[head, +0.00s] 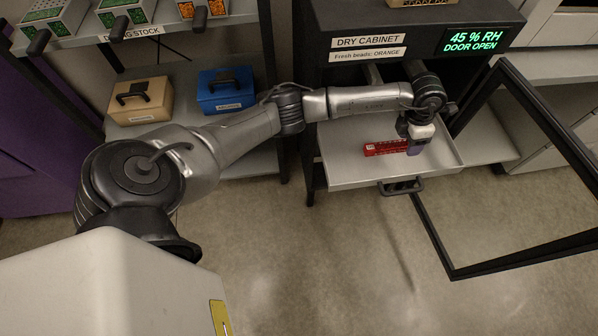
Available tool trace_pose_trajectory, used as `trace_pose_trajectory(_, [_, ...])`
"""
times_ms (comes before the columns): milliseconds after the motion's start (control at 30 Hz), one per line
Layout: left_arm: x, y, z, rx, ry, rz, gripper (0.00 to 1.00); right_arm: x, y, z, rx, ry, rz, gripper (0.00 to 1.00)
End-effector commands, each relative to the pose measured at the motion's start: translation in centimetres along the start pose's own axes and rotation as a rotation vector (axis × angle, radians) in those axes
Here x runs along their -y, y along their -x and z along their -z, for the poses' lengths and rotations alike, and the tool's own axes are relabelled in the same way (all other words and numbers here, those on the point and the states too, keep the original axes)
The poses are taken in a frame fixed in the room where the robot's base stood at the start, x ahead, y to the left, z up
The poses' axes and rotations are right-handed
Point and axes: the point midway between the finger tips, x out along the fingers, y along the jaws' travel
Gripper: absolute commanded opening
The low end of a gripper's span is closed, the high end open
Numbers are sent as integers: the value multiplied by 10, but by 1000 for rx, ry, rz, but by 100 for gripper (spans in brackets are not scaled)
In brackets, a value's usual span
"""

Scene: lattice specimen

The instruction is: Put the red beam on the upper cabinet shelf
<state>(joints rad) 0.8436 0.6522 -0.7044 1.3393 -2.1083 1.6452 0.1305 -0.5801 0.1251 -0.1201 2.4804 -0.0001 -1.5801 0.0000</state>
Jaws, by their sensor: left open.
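The red beam (384,147) lies on a pulled-out light grey shelf (345,174) of the dry cabinet (340,58). The shelf has a dark handle at its front edge. My left gripper (416,150) is open and points down at the beam's right end. Its jaws hide that end, and I cannot tell whether they touch it. My left arm reaches across the view and covers part of the cabinet opening, so the other shelves inside are hidden. My right gripper is not in view.
The cabinet's framed door (440,240) stands open to the right, and a display reads "DOOR OPEN" (470,48). At left, the drying stock rack holds a tan box (140,100), a blue box (225,92) and several bead trays. The floor in front is clear.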

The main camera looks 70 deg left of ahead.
Motion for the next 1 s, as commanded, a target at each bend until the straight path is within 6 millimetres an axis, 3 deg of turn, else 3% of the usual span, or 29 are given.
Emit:
trace_pose_trajectory(100, [69, -29, -9, 161, -56, 236, 57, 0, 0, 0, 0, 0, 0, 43])
trace_pose_trajectory(200, [142, -35, -14, 355, -45, 524, 57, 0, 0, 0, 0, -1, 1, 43])
trace_pose_trajectory(300, [200, -21, -14, 544, 46, 810, 57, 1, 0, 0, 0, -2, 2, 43])
trace_pose_trajectory(433, [239, 13, -7, 764, 282, 1145, 57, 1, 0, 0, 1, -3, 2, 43])
trace_pose_trajectory(567, [237, 42, 6, 938, 644, 1407, 57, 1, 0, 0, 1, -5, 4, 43])
trace_pose_trajectory(700, [203, 47, 33, 1052, 1148, 1564, 57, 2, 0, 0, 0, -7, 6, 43])
trace_pose_trajectory(867, [159, 14, 87, 1053, 1816, 1540, 57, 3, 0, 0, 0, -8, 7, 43])
trace_pose_trajectory(1000, [142, -33, 156, 924, 2378, 1324, 57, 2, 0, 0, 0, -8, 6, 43])
